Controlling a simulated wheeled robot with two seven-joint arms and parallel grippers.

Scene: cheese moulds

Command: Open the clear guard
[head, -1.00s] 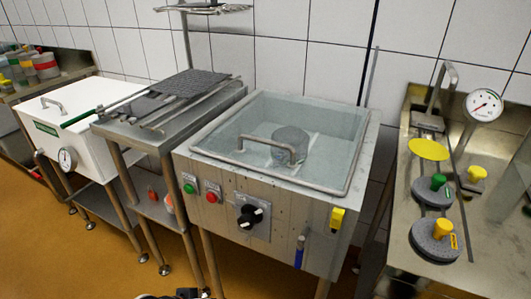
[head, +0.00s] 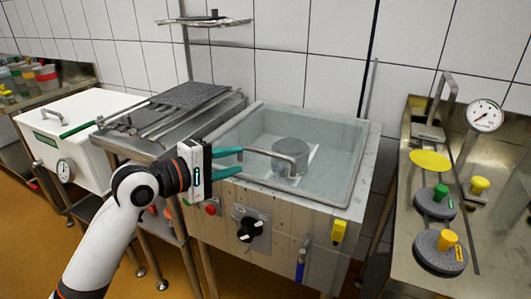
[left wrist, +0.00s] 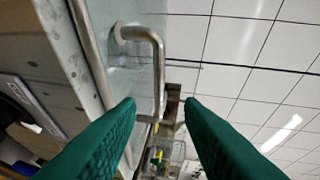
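The clear guard (head: 335,150) lies flat and closed over the top of the steel machine, and a round grey mould (head: 290,157) shows through it. Its bent metal handle (head: 278,156) stands up near the front edge. My left gripper (head: 242,160) is open, with its teal fingers pointing at the left end of the handle. In the left wrist view the handle (left wrist: 158,70) appears between the two open green fingers (left wrist: 159,99), and part of the guard's pane (left wrist: 140,18) shows beside it. I cannot tell whether the fingers touch the handle. My right gripper is not in view.
The machine's front has a red button (head: 211,208), a black knob (head: 249,229) and a yellow tag (head: 339,231). A steel side table (head: 155,147) with racks stands left. A steel bench (head: 400,225) with weights and a gauge (head: 484,115) stands right. A tiled wall is behind.

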